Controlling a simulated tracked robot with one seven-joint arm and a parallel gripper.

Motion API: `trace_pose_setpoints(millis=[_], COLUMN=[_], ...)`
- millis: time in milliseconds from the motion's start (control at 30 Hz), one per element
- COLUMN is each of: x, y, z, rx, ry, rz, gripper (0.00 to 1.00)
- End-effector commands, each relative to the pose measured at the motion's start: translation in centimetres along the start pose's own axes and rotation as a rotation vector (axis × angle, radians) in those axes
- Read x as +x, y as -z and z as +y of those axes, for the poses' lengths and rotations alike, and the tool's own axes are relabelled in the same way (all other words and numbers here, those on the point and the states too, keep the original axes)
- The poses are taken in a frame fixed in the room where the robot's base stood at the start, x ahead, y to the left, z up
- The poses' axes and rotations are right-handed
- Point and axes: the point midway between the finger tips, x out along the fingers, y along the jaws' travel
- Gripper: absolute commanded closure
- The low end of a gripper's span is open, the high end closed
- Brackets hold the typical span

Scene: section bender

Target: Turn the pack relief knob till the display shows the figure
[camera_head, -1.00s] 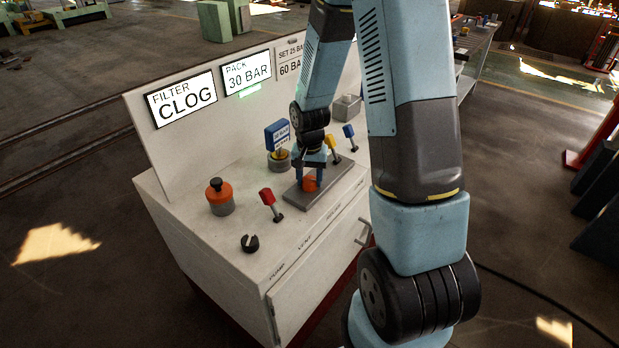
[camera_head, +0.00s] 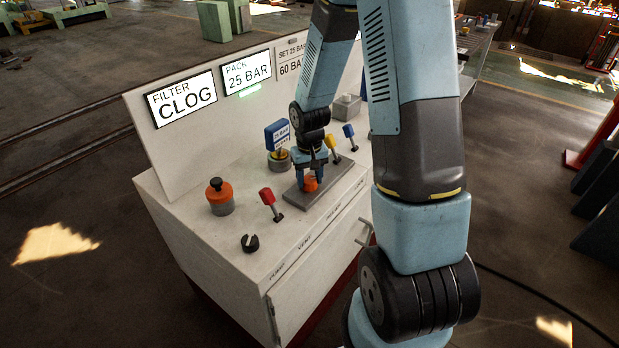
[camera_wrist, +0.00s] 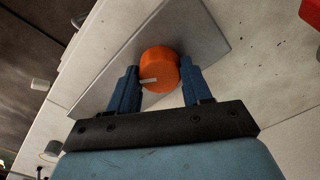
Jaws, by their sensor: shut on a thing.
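The orange relief knob (camera_wrist: 158,70) sits on a grey plate (camera_wrist: 204,32) on the console top, and a pale pointer mark shows on its side. My gripper (camera_wrist: 160,84) is shut on the knob, with one blue finger on each side. In the head view my gripper (camera_head: 311,178) points down over the knob (camera_head: 310,184), which it partly hides. The pack display (camera_head: 247,73) reads "PACK 25 BAR".
The filter display (camera_head: 181,99) reads "CLOG". Around the plate stand a red lever (camera_head: 268,199), an orange knob with a black top (camera_head: 219,197), a black dial (camera_head: 250,243), a blue tag (camera_head: 277,134), and yellow (camera_head: 331,146) and blue (camera_head: 350,134) levers.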

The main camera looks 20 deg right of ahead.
Motion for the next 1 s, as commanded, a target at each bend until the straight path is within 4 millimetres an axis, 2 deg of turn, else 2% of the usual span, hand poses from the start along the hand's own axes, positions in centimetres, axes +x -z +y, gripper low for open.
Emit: trace_pose_setpoints(millis=[400, 1000], x=[0.03, 0.04], y=[-0.02, -0.05], z=[-0.04, 0.01], rx=[-0.222, -0.265], ry=[0.001, 0.000], rz=[0.000, -0.001], gripper=[0.82, 0.82])
